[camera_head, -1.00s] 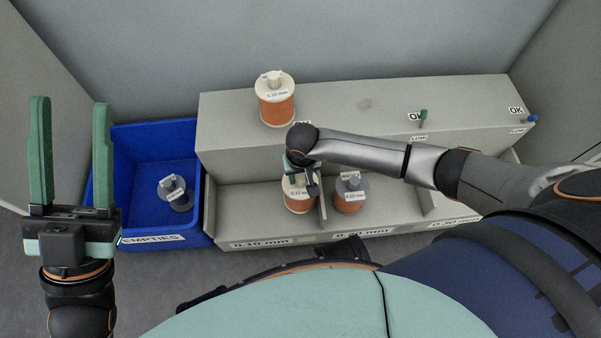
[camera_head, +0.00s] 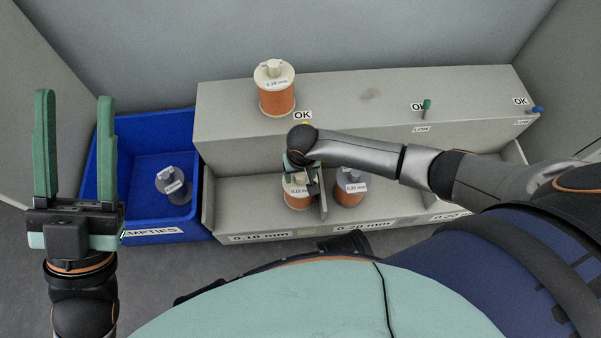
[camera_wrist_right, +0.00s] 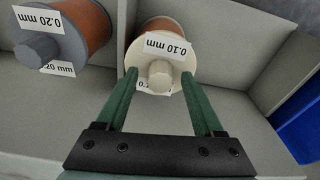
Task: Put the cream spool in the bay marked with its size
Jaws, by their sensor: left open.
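A cream spool (camera_head: 298,192) with orange winding stands upright in the left bay, whose front edge reads 0.10 mm (camera_head: 258,237). In the right wrist view this spool (camera_wrist_right: 174,52) has a 0.10 mm label on its top. My right gripper (camera_wrist_right: 160,74) is over it, fingers spread on both sides of its knob with gaps to the knob. A second cream spool (camera_head: 276,92), also with orange winding, stands on the upper ledge; its label looks like 0.10 mm. My left gripper (camera_head: 75,145) is open and empty at the far left.
A grey spool (camera_head: 350,187) marked 0.20 mm stands in the adjoining bay, past a thin divider (camera_head: 323,203). A blue bin (camera_head: 150,236) marked EMPTIES holds another grey spool (camera_head: 172,185). Green (camera_head: 426,105) and blue (camera_head: 537,109) pegs stick out of the ledge.

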